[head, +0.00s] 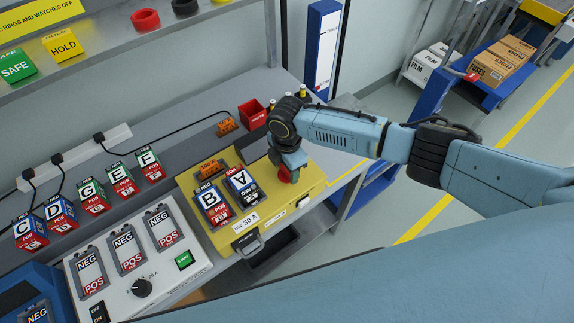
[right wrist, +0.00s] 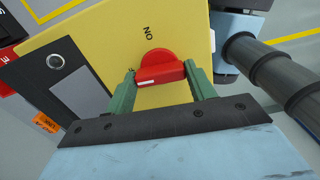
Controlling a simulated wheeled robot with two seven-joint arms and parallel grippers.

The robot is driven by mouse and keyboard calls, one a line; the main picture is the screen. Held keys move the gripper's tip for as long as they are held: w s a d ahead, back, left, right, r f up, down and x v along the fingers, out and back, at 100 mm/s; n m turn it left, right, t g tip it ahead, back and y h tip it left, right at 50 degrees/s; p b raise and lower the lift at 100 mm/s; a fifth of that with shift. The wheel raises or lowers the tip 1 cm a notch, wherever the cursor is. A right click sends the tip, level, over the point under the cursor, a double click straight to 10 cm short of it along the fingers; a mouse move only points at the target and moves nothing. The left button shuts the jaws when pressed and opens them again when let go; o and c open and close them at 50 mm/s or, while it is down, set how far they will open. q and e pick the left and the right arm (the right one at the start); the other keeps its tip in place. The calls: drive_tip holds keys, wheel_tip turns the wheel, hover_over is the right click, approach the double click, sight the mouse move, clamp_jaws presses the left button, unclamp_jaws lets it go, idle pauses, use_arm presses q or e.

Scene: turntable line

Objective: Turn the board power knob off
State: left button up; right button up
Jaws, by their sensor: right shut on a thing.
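The yellow board (head: 272,207) lies on the bench with batteries B (head: 212,206) and A (head: 243,186) on it. Its red power knob (head: 286,175) is at the board's right side, partly covered by my right gripper (head: 291,163). In the right wrist view, the red knob (right wrist: 160,62) sits between the two green fingers of my right gripper (right wrist: 160,74), which is shut on it. The knob's bar lies across between the fingers, with a white mark toward its left end. "ON" is printed beyond the knob, upside down in that view. My left gripper is out of view.
A white panel (head: 200,262) with a black dial (head: 142,287) stands left of the board. Several batteries stand behind it. A red bin (head: 252,113) is behind the board. Bare bench lies right of the board, up to the edge.

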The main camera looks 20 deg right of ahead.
drive_tip(key=shift+a+r+n, duration=0.1)
drive_tip(key=shift+n, duration=0.5)
drive_tip(key=o, duration=1)
wheel_tip(320, 180, up, 13)
drive_tip(key=shift+r, duration=0.2)
